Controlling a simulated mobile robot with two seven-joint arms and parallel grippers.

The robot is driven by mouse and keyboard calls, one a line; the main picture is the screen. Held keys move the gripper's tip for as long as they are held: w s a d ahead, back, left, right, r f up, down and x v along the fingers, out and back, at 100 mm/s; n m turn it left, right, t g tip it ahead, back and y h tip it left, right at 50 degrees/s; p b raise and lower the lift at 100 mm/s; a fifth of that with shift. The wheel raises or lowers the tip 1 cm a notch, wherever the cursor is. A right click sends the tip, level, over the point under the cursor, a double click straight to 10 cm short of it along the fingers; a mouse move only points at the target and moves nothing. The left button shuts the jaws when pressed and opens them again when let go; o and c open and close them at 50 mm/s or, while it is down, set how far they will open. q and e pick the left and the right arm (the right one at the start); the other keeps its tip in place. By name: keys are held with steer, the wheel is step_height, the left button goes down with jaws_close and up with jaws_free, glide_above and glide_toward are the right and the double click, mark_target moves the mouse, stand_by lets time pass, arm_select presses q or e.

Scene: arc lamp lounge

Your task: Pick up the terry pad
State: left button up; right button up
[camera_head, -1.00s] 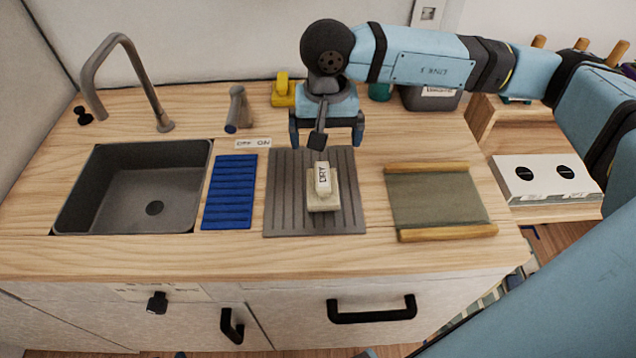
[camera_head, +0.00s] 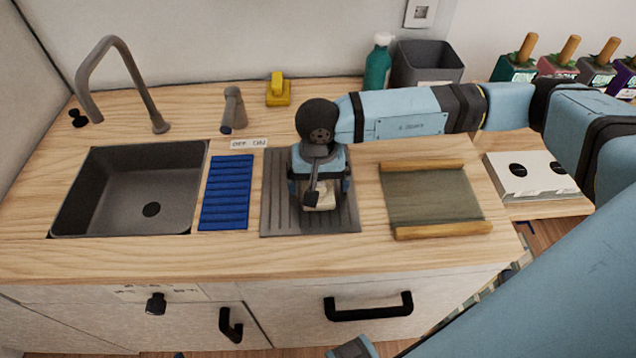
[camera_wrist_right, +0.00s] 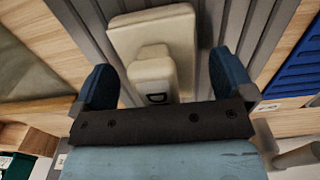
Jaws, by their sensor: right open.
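The terry pad (camera_head: 325,201), a cream block with a raised handle marked DRY, rests on the dark ridged mat (camera_head: 275,222). In the head view my right gripper (camera_head: 320,190) is over it and hides most of it. In the right wrist view the pad (camera_wrist_right: 150,33) lies beyond the fingers, and its narrow handle (camera_wrist_right: 153,75) stands between the open fingers of the right gripper (camera_wrist_right: 161,82). Gaps show on both sides of the handle, so nothing is gripped. My left gripper is not in view.
A blue ribbed mat (camera_head: 226,195) and the sink (camera_head: 100,195) lie to the left. A grey-green cloth panel with wooden bars (camera_head: 430,200) lies to the right. A yellow handled block (camera_head: 278,92), a tap (camera_head: 130,75), a green bottle (camera_head: 378,65) and a grey bin (camera_head: 428,62) stand behind.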

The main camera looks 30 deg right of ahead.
steer(key=c, duration=1)
steer(key=shift+c, duration=0.2)
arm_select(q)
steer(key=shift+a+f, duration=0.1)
